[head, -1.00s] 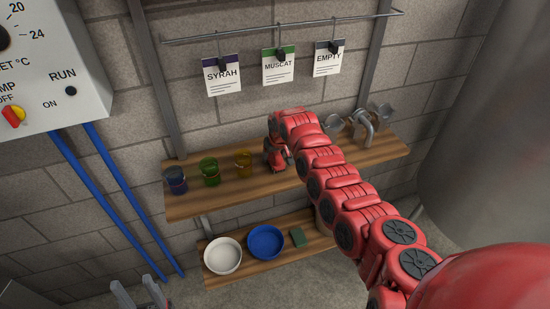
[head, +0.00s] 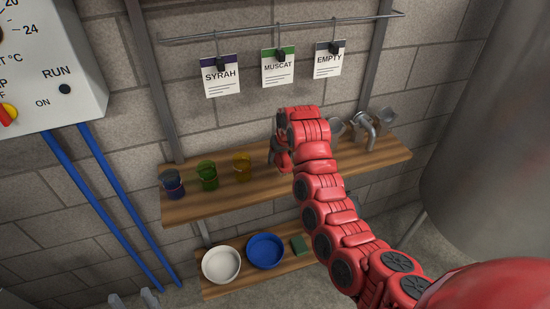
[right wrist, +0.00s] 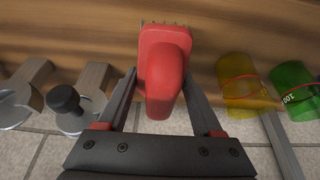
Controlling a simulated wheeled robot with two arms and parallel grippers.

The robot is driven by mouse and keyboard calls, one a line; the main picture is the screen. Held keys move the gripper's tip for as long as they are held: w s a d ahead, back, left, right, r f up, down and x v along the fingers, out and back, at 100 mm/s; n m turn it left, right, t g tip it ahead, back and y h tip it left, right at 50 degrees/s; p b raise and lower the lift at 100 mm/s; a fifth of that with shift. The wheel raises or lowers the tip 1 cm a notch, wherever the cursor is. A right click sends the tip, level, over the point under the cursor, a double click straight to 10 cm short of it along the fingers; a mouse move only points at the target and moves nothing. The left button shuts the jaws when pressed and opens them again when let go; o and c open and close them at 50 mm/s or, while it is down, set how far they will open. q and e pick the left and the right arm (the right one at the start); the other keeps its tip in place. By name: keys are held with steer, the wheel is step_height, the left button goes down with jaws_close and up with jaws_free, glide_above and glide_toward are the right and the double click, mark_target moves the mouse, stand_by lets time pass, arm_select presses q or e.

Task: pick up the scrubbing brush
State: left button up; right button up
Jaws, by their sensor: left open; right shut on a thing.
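The scrubbing brush (right wrist: 163,65) is a red block with a rounded grip and short bristles along its far edge in the right wrist view. My right gripper (right wrist: 158,95) is shut on it, one finger on each side. In the head view my right gripper (head: 279,148) is over the upper wooden shelf, between the yellow cup and the metal fittings; my arm's links hide much of it, and I cannot make out the brush clearly there. My left gripper (head: 135,299) is open and empty at the bottom edge, partly cut off.
The upper shelf (head: 215,206) holds a blue cup (head: 172,183), green cup (head: 208,176), yellow cup (head: 242,167) and metal fittings (head: 366,128). The lower shelf holds a white bowl (head: 221,265), blue bowl (head: 265,251) and green sponge (head: 299,246). Labels hang from a rail (head: 280,28) above.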

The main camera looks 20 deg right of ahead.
mark_target(288, 165)
steer(key=s, duration=0.2)
steer(key=s+d+b, duration=0.1)
steer(key=s, duration=0.1)
steer(key=shift+s+b, duration=0.15)
steer(key=shift+b, duration=0.15)
steer(key=s+d+r+p, duration=0.1)
steer(key=s+d+p, duration=0.1)
steer(key=s, duration=0.5)
steer(key=shift+s+d, duration=0.2)
steer(key=shift+d, duration=0.1)
